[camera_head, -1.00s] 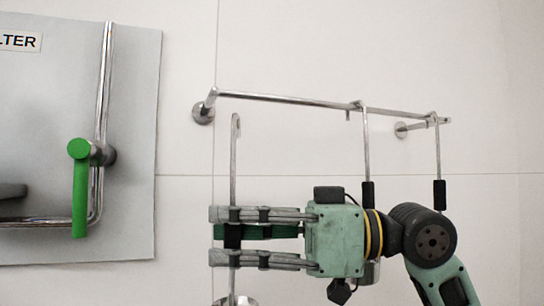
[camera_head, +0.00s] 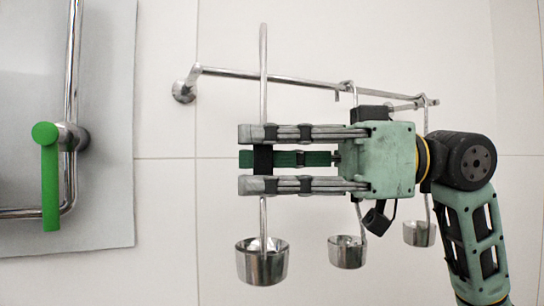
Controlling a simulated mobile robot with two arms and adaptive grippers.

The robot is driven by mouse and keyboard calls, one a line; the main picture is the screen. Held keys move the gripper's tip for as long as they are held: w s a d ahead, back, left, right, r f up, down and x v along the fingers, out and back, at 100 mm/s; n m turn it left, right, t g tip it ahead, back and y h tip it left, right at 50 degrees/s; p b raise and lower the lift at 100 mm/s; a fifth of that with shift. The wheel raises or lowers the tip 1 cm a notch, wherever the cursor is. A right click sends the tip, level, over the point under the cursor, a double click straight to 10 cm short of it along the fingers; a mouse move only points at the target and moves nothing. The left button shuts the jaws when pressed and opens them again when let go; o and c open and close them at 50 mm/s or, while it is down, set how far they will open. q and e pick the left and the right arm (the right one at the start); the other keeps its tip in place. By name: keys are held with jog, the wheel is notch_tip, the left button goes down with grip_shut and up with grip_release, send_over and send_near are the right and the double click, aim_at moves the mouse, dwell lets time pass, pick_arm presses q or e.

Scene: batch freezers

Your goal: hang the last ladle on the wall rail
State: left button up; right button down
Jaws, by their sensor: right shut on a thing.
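My right gripper (camera_head: 262,160) is shut on the black grip of a steel ladle and holds it upright, its cup (camera_head: 262,265) at the bottom. The ladle's top end (camera_head: 263,40) stands higher in the picture than the wall rail (camera_head: 270,77) and crosses in front of it, near the rail's left end. I cannot tell whether it touches the rail; the hook's shape is not clear. Two other ladles hang on the rail: a middle one (camera_head: 347,254) and a right one (camera_head: 419,235), both partly hidden by my right gripper and arm. My left gripper is not in view.
A grey panel (camera_head: 107,150) with a bent steel pipe (camera_head: 71,100) and a green valve handle (camera_head: 50,185) is on the wall at the left. The rail between its left bracket (camera_head: 185,91) and the middle ladle carries no hung ladle. The wall is white tile.

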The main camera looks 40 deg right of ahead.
jog(key=w+d+f+b, duration=0.1)
jog(key=w+f, duration=0.1)
jog(key=w, duration=0.3)
jog(key=shift+d+f+b, duration=0.15)
jog(key=shift+f+b, duration=0.25)
jog(key=shift+w, duration=0.1)
dwell(0.4)
jog(key=c, duration=1.7)
grip_release()
jog(key=shift+c, duration=0.2)
jog(key=shift+f, duration=0.1)
